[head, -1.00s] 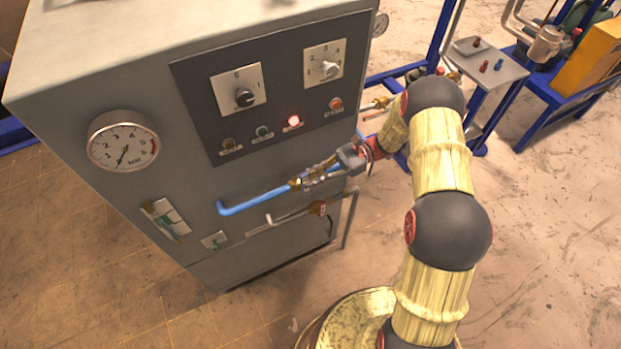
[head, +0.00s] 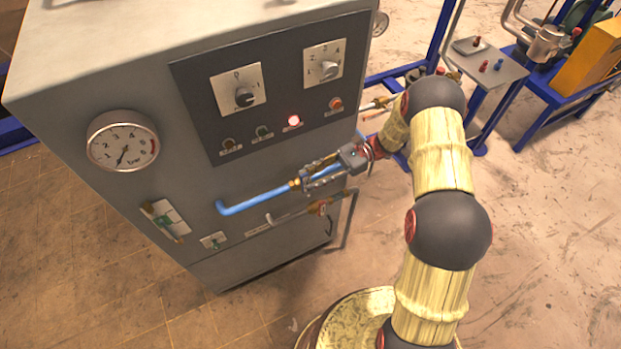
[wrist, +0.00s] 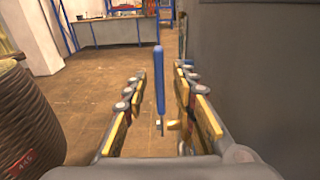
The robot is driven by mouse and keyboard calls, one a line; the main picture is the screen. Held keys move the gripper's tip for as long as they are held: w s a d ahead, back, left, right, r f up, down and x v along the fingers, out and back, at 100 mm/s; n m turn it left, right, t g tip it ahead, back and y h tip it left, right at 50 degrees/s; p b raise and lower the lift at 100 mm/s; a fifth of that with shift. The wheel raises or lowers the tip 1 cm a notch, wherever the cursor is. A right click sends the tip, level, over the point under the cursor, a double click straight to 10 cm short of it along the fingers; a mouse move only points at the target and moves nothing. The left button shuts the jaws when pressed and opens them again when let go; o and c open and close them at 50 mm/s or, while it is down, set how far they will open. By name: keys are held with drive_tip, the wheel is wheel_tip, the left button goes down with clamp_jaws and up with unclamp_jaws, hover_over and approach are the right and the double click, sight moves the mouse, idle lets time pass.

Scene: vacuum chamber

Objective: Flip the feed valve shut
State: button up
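A blue pipe (head: 245,204) comes out of the grey cabinet's front and ends in a brass valve (head: 296,184). A blue lever (wrist: 160,82) stands between my fingers in the wrist view, with a brass part (wrist: 174,125) low beside it. My gripper (head: 318,173) is at the valve in the head view, its fingers along the lever. In the wrist view my gripper (wrist: 161,74) is open, one finger on each side of the lever, with gaps showing on both sides. The fingers hide part of the valve in the head view.
Below the blue pipe, a grey pipe (head: 290,213) carries a fitting with a red part (head: 319,208). The cabinet (head: 120,195) bears a pressure gauge (head: 123,141) and knobs. A small side table (head: 490,72) stands at the back right.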

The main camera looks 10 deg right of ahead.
drive_tip(key=v, duration=1.1)
drive_tip(key=shift+d, duration=0.35)
drive_tip(key=shift+w, duration=0.15)
drive_tip(key=s+d+f+n+h, duration=0.1)
drive_tip(key=s+f+n+h, duration=0.35)
drive_tip(key=s+h, duration=0.3)
drive_tip(key=s+a+r+n+t+h+b, duration=0.2)
drive_tip(key=s+r+n+t+h, duration=0.2)
drive_tip(key=s+r, duration=0.4)
drive_tip(key=s+a+r+n+t+h+b, duration=0.2)
drive_tip(key=s+r+n+t+h, duration=0.3)
drive_tip(key=s+r, duration=0.4)
drive_tip(key=shift+s+r+n+t+b, duration=0.25)
drive_tip(key=shift+r+n+t+b, duration=0.5)
drive_tip(key=shift+r, duration=3.05)
